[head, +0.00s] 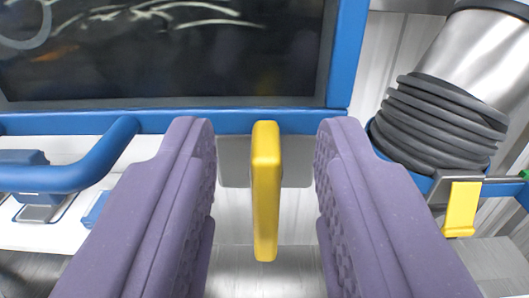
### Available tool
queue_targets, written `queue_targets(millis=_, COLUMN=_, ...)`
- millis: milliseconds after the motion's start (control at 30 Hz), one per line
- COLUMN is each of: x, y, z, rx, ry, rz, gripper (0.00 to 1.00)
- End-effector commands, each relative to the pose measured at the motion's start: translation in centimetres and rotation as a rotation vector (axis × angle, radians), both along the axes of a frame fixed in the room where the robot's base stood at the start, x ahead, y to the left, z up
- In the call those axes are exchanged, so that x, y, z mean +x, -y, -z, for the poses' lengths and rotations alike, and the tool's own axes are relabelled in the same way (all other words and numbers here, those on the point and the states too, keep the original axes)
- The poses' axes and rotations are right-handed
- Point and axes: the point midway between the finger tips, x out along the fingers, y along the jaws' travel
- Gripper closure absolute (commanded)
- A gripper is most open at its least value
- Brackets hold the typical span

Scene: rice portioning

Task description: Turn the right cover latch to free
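The right cover latch (265,190) is a yellow upright bar on a grey mount, at the lower edge of a blue-framed dark cover (170,60). Its long side stands vertical in the picture. My gripper (265,140) has two purple ridged fingers, one on each side of the latch. The fingers are open, with a visible gap between each finger and the yellow bar. The grey mount (235,162) shows partly behind the bar.
A blue tubular handle (85,165) sticks out at the left, beside my left finger. A black ribbed hose (440,122) on a steel cylinder stands at the right, near my right finger. Another yellow clip (461,208) sits below the hose.

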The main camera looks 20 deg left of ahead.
Motion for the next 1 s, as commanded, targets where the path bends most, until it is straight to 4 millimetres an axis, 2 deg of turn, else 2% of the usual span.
queue_targets(millis=33, x=-0.01, y=0.01, z=0.0, rx=0.0, ry=0.0, rz=0.0, gripper=0.71)
queue_targets(millis=167, x=-0.02, y=0.03, z=-0.01, rx=0.0, ry=0.0, rz=0.0, gripper=1.0)
queue_targets(millis=567, x=0.01, y=0.16, z=-0.04, rx=0.036, ry=-0.012, rz=0.001, gripper=1.0)
queue_targets(millis=767, x=0.1, y=0.46, z=-0.05, rx=0.139, ry=-0.045, rz=0.002, gripper=1.0)
queue_targets(millis=1000, x=0.25, y=0.97, z=0.04, rx=0.337, ry=-0.11, rz=0.001, gripper=1.0)
